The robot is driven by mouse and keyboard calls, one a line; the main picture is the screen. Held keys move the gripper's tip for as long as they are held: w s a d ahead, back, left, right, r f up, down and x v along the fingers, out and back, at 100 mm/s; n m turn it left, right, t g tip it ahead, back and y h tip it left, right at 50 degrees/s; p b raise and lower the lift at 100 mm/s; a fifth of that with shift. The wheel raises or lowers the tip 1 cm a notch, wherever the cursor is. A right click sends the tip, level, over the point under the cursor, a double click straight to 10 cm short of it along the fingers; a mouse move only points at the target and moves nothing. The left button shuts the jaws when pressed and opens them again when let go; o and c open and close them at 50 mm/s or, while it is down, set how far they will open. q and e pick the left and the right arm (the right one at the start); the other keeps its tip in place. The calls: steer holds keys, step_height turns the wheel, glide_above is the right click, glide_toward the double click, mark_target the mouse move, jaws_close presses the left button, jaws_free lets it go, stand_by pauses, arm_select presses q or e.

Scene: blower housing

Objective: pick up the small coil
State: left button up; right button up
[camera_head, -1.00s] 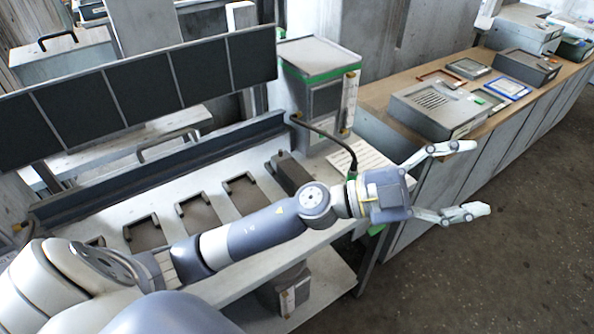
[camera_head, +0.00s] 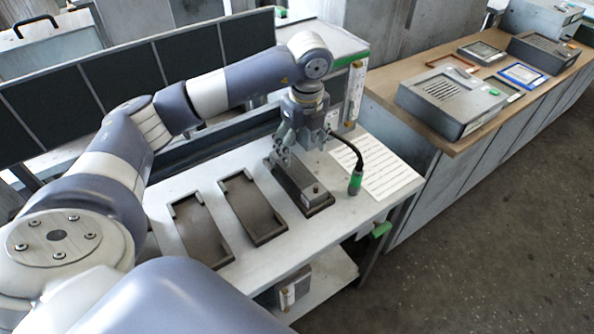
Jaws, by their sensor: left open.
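My left gripper (camera_head: 292,146) points down over the worktable, with its arm arching in from the left. It is open, and its fingers are at the back end of a long grey block (camera_head: 302,185) lying in a dark tray. I cannot tell whether the fingers touch the block, as the gripper hides that end. No thing shows clearly as a coil; the block is the only part seen in the trays. My right gripper is not in view.
Two empty dark trays (camera_head: 254,209) lie left of the block on the white worktable (camera_head: 222,277). A black cable with a green-ended handle (camera_head: 355,183) hangs right of the gripper, near a printed sheet (camera_head: 385,172). A wooden-topped bench (camera_head: 462,146) with boxes stands at right.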

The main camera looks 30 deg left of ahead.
mark_target(297, 170)
arm_select(q)
steer(key=shift+s+a+f, duration=0.1)
steer(key=shift+a+f, duration=0.2)
step_height(297, 170, down, 4)
steer(key=shift+a+f+p, duration=0.15)
steer(key=shift+f+p, duration=0.05)
steer(key=shift+p, duration=0.45)
steer(key=shift+f+p, duration=0.5)
steer(key=shift+f, duration=0.1)
steer(key=f, duration=0.1)
steer(key=f+p, duration=0.1)
steer(key=f, duration=0.1)
steer(key=shift+w+a+f, duration=0.2)
steer(key=shift+w, duration=0.05)
steer(key=shift+a+f, duration=0.1)
steer(key=shift+f, duration=0.35)
steer(key=shift+c, duration=0.6)
steer(key=shift+r, duration=0.1)
steer(key=c, duration=1.4)
